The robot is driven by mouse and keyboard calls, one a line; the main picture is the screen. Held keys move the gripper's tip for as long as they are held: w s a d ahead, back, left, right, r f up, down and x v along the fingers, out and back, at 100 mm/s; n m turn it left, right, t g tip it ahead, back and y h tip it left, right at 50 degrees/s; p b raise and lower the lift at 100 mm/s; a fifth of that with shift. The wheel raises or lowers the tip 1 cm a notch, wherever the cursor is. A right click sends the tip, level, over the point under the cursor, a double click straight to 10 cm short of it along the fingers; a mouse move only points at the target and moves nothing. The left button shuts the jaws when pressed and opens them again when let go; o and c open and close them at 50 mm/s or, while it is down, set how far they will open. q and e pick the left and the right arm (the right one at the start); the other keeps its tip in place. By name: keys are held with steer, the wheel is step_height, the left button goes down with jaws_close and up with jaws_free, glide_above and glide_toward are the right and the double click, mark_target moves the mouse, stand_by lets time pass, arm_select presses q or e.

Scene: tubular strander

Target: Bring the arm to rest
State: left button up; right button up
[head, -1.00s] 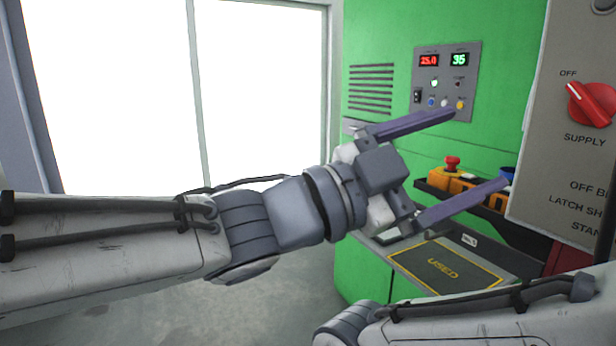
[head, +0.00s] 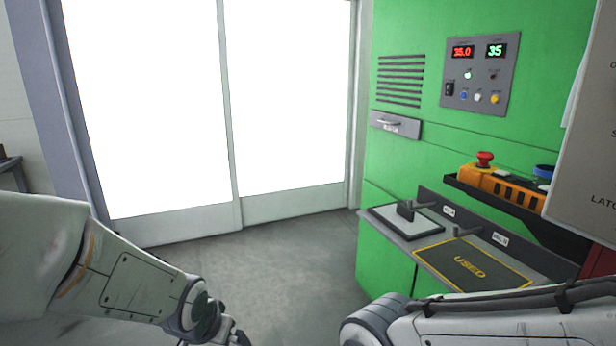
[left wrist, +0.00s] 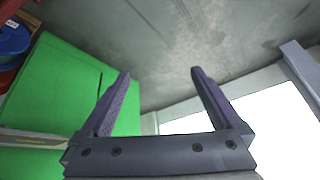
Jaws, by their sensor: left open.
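My left gripper (left wrist: 158,95) is open in the left wrist view, with nothing between its two dark fingers. Behind the fingers are the grey floor (left wrist: 165,40) and the green cabinet (left wrist: 60,85). My right arm (head: 470,322) crosses the lower right corner. Its gripper is not in view.
The green machine (head: 400,160) stands at the right with a control panel (head: 480,75). A shelf with a mat marked USED (head: 470,266) and an orange box with a red button (head: 485,160) project from it. Bright glazed doors (head: 290,100) are behind. The floor (head: 290,265) between is clear.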

arm_select(q)
steer(key=s+a+f+n+g, duration=0.2)
steer(key=s+f+g, duration=0.15)
steer(key=s, duration=0.25)
steer(key=s+d+r+m+g, duration=0.1)
steer(key=s+d+r+m, duration=0.25)
steer(key=s+d, duration=0.35)
steer(key=s+d+r+m+g, duration=0.1)
steer(key=s+d+r+m, duration=0.1)
steer(key=s+d+m, duration=0.35)
step_height(320, 180, up, 17)
steer(key=s+n+p, duration=0.1)
steer(key=n+p, duration=0.1)
steer(key=p, duration=1.4)
steer(key=shift+d+f+h+p, duration=0.15)
steer(key=shift+d+h+p, duration=0.15)
steer(key=shift+h, duration=0.1)
